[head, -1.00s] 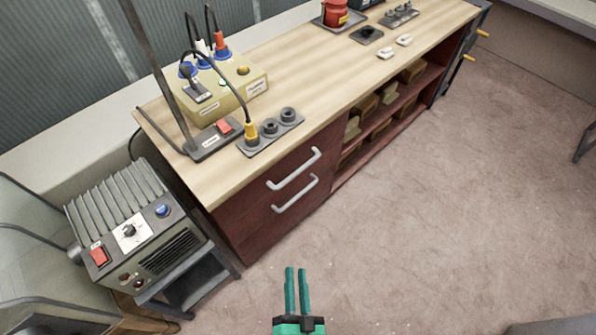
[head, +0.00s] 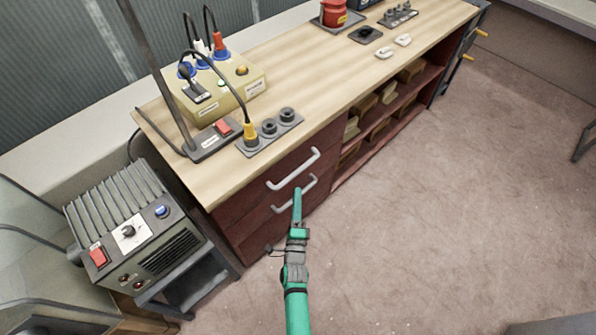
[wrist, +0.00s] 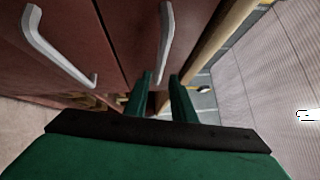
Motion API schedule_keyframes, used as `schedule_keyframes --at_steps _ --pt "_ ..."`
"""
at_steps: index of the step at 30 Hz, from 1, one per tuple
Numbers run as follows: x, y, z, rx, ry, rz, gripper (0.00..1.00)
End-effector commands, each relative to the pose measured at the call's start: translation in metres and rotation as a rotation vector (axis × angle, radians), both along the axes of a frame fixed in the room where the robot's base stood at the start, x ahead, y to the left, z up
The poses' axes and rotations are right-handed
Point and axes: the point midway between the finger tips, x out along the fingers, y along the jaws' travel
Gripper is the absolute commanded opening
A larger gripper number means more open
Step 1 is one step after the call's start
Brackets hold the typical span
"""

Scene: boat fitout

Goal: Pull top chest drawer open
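The chest has two dark red drawers, one above the other, under the wooden top. The top drawer (head: 262,194) looks shut, with a pale bar handle (head: 294,170); the handle is also in the wrist view (wrist: 165,40). The lower drawer's handle (head: 296,195) is below it and is at the left in the wrist view (wrist: 58,50). My green gripper (head: 297,192) points at the drawer fronts, its tip overlapping the lower handle in the head view. In the wrist view its fingers (wrist: 160,88) are apart, on either side of the top handle's near end; contact is unclear.
The worktop (head: 330,110) holds a yellow switch box (head: 228,85), a socket strip (head: 270,132) and a red-switched block (head: 212,140). A grey finned unit (head: 130,225) stands left of the chest. Open shelves (head: 385,115) lie right. The floor (head: 440,220) at right is clear.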

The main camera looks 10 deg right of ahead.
Motion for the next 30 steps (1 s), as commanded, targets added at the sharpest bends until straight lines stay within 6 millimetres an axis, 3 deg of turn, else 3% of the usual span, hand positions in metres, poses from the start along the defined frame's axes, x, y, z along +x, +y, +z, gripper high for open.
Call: schedule_keyframes --at_steps 18,30 --pt "0.089 -0.012 0.013 -0.001 0.000 0.000 0.23" --pt "0.103 -0.014 0.015 -0.002 0.001 0.000 0.23"
